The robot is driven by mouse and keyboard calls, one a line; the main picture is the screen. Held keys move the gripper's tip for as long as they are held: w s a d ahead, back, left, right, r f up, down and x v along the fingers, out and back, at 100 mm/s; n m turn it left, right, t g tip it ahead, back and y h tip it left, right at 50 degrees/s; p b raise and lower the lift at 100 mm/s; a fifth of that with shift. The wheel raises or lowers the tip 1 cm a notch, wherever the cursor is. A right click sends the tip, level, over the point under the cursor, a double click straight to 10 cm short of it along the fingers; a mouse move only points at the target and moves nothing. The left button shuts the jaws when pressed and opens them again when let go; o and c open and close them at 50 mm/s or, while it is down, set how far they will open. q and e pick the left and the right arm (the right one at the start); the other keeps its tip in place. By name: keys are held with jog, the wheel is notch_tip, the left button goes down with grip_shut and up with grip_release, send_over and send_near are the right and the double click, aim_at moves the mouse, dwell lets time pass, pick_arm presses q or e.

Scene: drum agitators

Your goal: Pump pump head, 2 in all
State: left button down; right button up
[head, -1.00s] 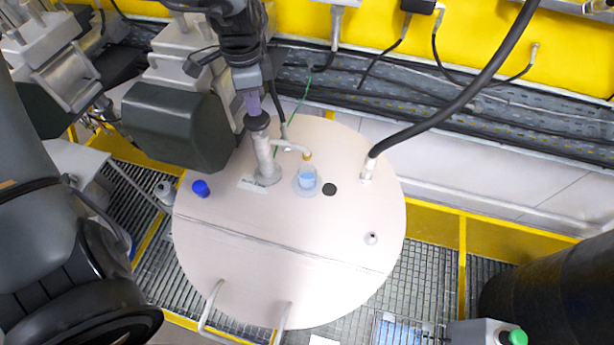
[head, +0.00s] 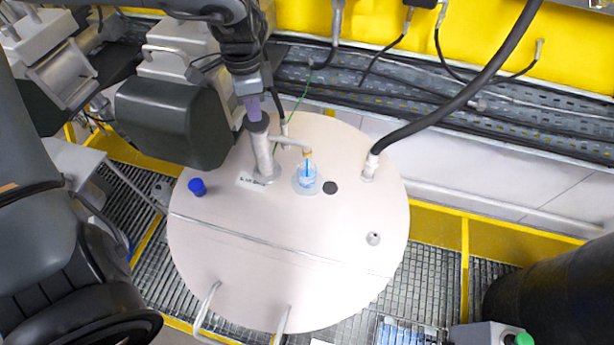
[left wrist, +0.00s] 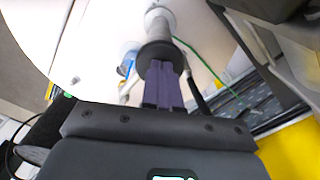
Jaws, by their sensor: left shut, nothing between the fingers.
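The pump head (head: 257,124) is a dark cap on top of a grey upright pump column (head: 263,155) on the round drum lid. My left gripper (head: 253,108) is shut and empty, its purple fingertips pointing down at the top of the pump head, touching it or very close. In the left wrist view the purple fingers (left wrist: 164,85) end at the dark pump head (left wrist: 158,52). A thin spout (head: 293,143) runs right from the column and ends over a small clear beaker (head: 306,178) with blue liquid. A blue streak shows below the spout tip. My right gripper is not in view.
The pale round lid (head: 290,235) has a blue cap (head: 197,187), a black disc (head: 330,187) and a thick black hose (head: 440,110) at its right. A dark motor housing (head: 175,123) stands close left of the pump.

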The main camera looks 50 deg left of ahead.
pick_arm(q)
jog(key=shift+f+b, duration=0.35)
jog(key=shift+f, duration=0.25)
jog(key=shift+r, duration=0.15)
jog(key=shift+r+p, duration=0.45)
jog(key=shift+p, duration=0.05)
jog(key=shift+r+p, duration=1.15)
jog(key=shift+r, duration=0.6)
